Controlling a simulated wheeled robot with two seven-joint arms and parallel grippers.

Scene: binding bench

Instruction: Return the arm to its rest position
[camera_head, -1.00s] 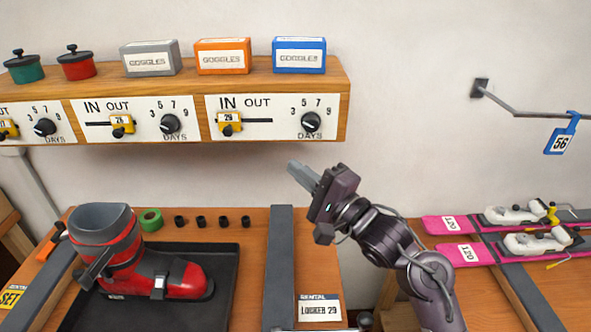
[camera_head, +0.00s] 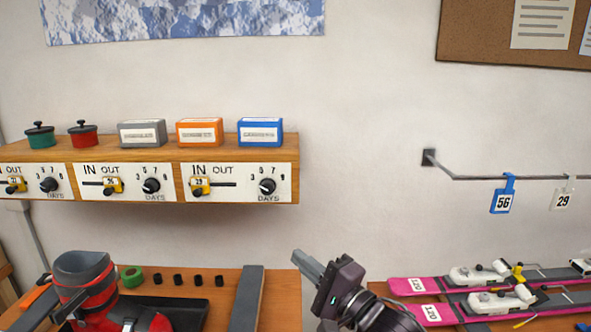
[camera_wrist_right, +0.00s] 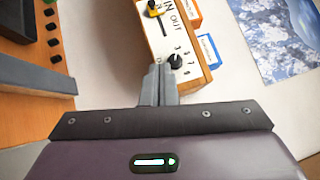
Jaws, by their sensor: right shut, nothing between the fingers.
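My right gripper (camera_head: 308,266) is shut and empty. In the head view it is low in the middle, below and to the right of the wooden shelf with the dial panels (camera_head: 240,183), apart from it. In the right wrist view its closed fingers (camera_wrist_right: 158,84) point toward the panel end with the IN/OUT slider and the days dial (camera_wrist_right: 174,61). The lower part of my right arm is cut off by the bottom edge of the head view. My left gripper does not show.
A red ski boot (camera_head: 95,295) stands at lower left. Pink skis (camera_head: 415,287) with bindings lie at right. A wall rail (camera_head: 470,178) carries a blue tag 56 (camera_head: 503,195) and a white tag 29 (camera_head: 563,199). Grey, orange and blue boxes (camera_head: 260,132) sit on the shelf. The wall between shelf and rail is bare.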

